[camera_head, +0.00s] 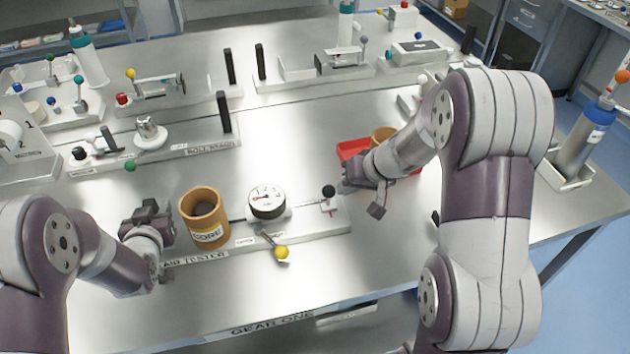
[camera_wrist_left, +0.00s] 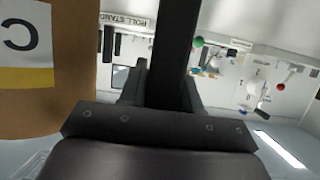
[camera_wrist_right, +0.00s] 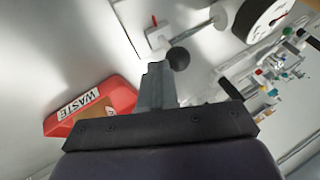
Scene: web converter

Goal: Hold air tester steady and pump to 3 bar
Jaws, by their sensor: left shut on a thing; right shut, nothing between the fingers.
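The air tester has a long pale base (camera_head: 318,224), a round white gauge (camera_head: 267,200), a yellow-knobbed lever (camera_head: 281,252) and a black ball-topped pump handle (camera_head: 328,191) at its right end. The gauge also shows in the right wrist view (camera_wrist_right: 262,14); its reading is too small to tell. My left gripper (camera_head: 148,218) is shut on a black upright bar (camera_wrist_left: 175,55) at the tester's left end. My right gripper (camera_head: 352,187) is shut and empty, just right of the pump handle. In the right wrist view the black ball (camera_wrist_right: 178,58) is beside the fingertips.
A brown core (camera_head: 203,216) stands by the tester, close to my left gripper. A red waste tray (camera_head: 353,148) lies behind my right gripper. The roll stand (camera_head: 190,149) and other fixtures fill the back. The bench's right side is mostly clear.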

